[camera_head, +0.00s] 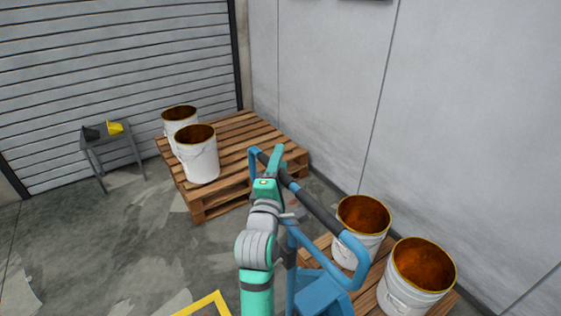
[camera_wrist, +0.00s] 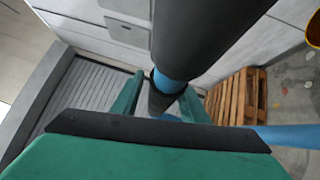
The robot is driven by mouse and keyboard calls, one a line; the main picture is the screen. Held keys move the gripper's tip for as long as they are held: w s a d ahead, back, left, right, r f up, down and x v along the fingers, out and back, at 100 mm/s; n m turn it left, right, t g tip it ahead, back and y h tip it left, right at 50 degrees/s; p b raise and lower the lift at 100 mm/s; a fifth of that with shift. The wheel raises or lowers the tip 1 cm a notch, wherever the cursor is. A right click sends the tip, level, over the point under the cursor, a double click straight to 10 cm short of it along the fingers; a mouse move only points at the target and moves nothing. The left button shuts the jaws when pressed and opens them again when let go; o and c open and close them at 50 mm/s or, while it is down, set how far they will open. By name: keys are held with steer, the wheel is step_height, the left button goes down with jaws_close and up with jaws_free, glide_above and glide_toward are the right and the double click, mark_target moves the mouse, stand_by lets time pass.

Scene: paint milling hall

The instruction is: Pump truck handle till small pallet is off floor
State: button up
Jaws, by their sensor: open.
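The blue pallet truck (camera_head: 318,292) stands at the lower right, its looped handle (camera_head: 320,214) with dark grips rising towards the middle. The small pallet (camera_head: 368,296) is beside the truck, carrying two white buckets; its underside and the forks are hidden, so I cannot tell its height off the floor. My gripper (camera_head: 275,172) is at the handle's far end. In the wrist view my gripper (camera_wrist: 158,103) is open, one green finger on each side of the handle bar (camera_wrist: 158,78). I cannot tell whether the fingers touch it.
A larger wooden pallet (camera_head: 240,137) at the back holds two white buckets (camera_head: 198,155) with brown contents. A grey stand (camera_head: 108,141) with a yellow item is by the shutter (camera_head: 110,60). A wall (camera_head: 440,110) bounds the right. Floor at left is clear.

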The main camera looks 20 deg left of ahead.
steer(key=shift+w, duration=0.2)
jaws_close()
steer(key=shift+s, duration=0.1)
